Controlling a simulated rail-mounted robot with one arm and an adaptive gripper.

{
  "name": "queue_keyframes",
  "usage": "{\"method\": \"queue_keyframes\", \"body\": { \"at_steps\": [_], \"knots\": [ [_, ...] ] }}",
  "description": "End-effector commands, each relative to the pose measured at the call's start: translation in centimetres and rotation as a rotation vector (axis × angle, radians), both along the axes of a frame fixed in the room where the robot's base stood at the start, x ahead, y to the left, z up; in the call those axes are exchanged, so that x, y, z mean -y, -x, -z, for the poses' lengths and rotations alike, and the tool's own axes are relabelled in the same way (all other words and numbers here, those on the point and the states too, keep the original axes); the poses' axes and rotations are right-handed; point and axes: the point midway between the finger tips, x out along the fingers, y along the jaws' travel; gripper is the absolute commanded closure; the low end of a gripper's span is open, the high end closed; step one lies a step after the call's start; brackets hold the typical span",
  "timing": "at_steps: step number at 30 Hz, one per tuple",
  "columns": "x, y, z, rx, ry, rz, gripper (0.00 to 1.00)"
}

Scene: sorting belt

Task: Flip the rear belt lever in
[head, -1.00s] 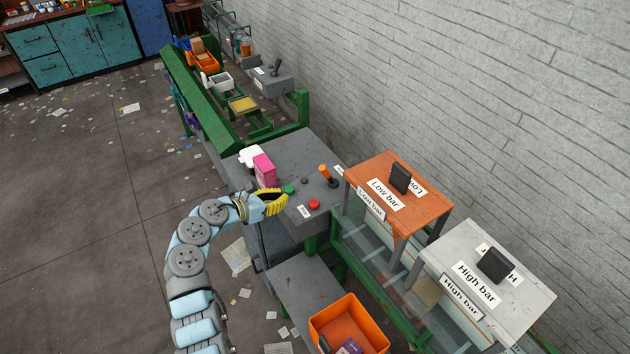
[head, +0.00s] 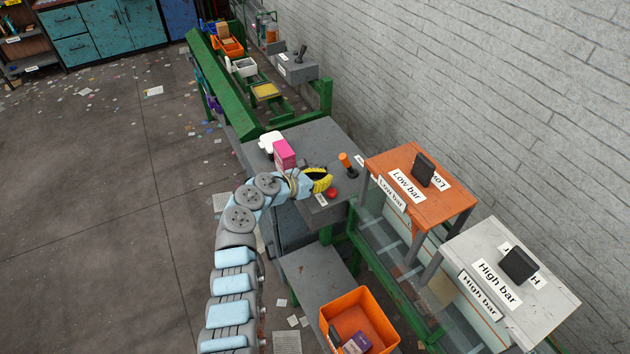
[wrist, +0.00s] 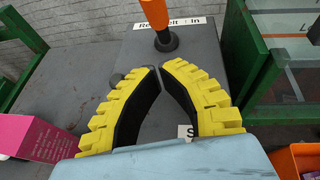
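The rear belt lever (head: 345,161) has an orange handle on a dark base and stands on the grey console (head: 318,135). In the wrist view the lever (wrist: 157,22) is at the top, beyond the fingertips, next to a label partly reading "Rear belt: In" (wrist: 188,24). The handle's top is cut off there. My gripper (head: 330,181) has yellow fingers and hovers over the console, short of the lever and not touching it. In the wrist view the fingertips (wrist: 161,68) come together with almost no gap and nothing between them.
A red button (head: 332,193) is just beside my gripper. A pink box (head: 284,152) and a white object (head: 269,142) stand to the left. The orange "Low bar" stand (head: 448,200) is close right of the lever. An orange bin (head: 372,304) sits in front.

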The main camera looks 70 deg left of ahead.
Motion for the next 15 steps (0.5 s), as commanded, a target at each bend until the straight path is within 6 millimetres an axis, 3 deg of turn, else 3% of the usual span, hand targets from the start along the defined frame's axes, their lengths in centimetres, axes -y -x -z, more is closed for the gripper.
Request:
{"method": "queue_keyframes", "body": {
  "at_steps": [6, 15],
  "knots": [
    [-0.7, -2.5, -1.3, 0.002, -0.003, 0.004, 1.00],
    [-1.0, -3.5, -1.7, 0.000, -0.001, 0.000, 1.00]
  ]
}}
